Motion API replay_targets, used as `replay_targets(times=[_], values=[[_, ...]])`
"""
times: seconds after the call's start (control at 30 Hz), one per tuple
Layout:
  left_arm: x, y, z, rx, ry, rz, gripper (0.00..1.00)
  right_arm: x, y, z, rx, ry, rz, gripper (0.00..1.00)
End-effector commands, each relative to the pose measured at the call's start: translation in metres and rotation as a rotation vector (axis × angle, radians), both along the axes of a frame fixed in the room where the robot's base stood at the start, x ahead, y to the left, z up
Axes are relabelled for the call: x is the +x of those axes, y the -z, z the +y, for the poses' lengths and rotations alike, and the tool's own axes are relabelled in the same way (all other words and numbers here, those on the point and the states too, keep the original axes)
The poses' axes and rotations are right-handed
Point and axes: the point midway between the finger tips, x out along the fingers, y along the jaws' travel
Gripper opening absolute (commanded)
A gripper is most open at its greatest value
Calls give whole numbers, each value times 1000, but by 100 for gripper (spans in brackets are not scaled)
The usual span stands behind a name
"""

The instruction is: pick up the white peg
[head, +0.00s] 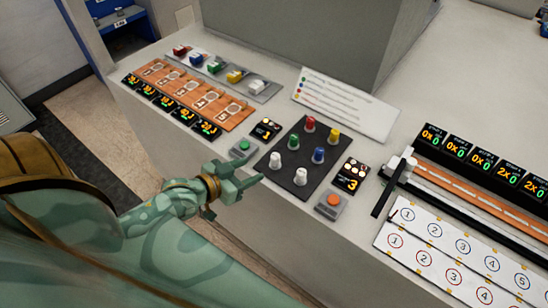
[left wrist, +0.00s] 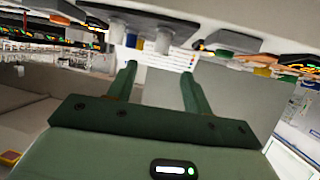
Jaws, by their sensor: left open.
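Two white pegs stand upright on the dark square board (head: 318,145). The left white peg (head: 275,160) is at the board's left corner, and the front white peg (head: 300,177) is nearer its front edge. The board also holds red, yellow, green and blue pegs. My left gripper (head: 246,174) is open and empty, just left of the white pegs and apart from them. In the left wrist view the open fingers (left wrist: 160,82) have nothing between them, with the pegs beyond, appearing upside down. My right gripper is not in view.
A green button box (head: 243,149) sits close behind my left gripper. An orange button box (head: 332,204) stands right of the pegs. Small displays flank the board. A printed card (head: 345,104) lies behind it. Numbered white strips (head: 450,250) lie at the right.

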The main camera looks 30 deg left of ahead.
Motion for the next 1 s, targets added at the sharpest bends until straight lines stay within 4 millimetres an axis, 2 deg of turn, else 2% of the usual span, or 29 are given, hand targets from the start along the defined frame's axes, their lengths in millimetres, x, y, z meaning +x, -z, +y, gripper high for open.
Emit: replay_targets(times=[0.03, 0.2, 0.47, 0.7, 0.83, 1.0], values=[[13, 7, -3, -1, -2, -5, 50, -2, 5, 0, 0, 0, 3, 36], [49, 22, -11, 0, -1, -3, 50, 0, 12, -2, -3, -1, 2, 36], [73, 30, -16, 2, -1, 0, 50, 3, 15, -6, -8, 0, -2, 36], [110, 39, -22, 0, -2, 0, 50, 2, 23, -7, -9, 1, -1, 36], [119, 43, -24, 2, -1, 1, 50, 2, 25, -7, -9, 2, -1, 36], [119, 42, -24, 3, -1, 1, 50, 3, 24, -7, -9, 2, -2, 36]])
